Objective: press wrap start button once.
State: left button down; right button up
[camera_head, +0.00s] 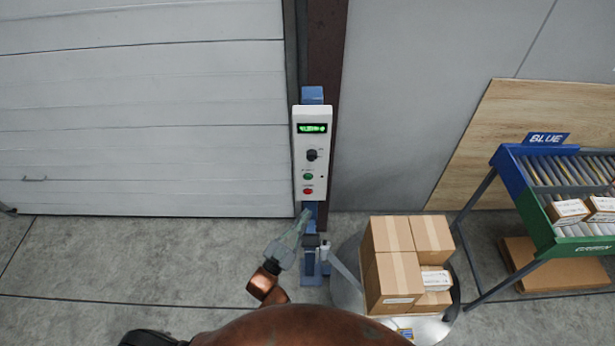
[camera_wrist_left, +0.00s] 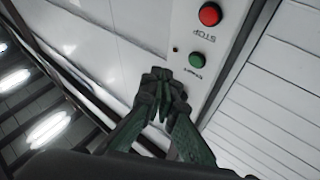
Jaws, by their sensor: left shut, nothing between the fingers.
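A white control panel (camera_head: 311,130) with a lit green display is mounted on a blue post. It carries a black knob (camera_head: 312,155), a green button (camera_head: 308,176) and a red button (camera_head: 308,191) below it. In the left wrist view the panel is upside down: the red button (camera_wrist_left: 210,14) is labelled STOP, and the green button (camera_wrist_left: 195,59) has a small label, apparently START. My left gripper (camera_head: 304,213) is shut and empty, its tips just below the panel in the head view. In the wrist view its tips (camera_wrist_left: 161,84) appear beside the green button, seemingly apart from it. My right gripper is not in view.
Stacked cardboard boxes (camera_head: 393,285) stand on a round turntable (camera_head: 345,292) right of the post. A rack (camera_head: 540,205) with blue and green sections stands at the far right. A shutter door (camera_head: 140,120) is left of the post; the floor before it is clear.

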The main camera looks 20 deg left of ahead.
aim_at(308, 178)
pick_arm(q)
jog(key=shift+t+h, duration=0.4)
jog(key=shift+h, duration=0.2)
jog(key=r, duration=0.4)
jog(key=shift+s+d+r, duration=0.3)
jog(key=shift+s+r, duration=0.05)
jog(key=shift+r, duration=0.05)
jog(key=w+a+b, duration=0.2)
jog(key=w+b, duration=0.1)
jog(key=w, duration=0.5)
jog(key=shift+w+a, duration=0.25)
jog(key=shift+w, duration=0.1)
dwell(0.4)
jog(key=shift+w+a, duration=0.1)
jog(key=shift+w, duration=0.2)
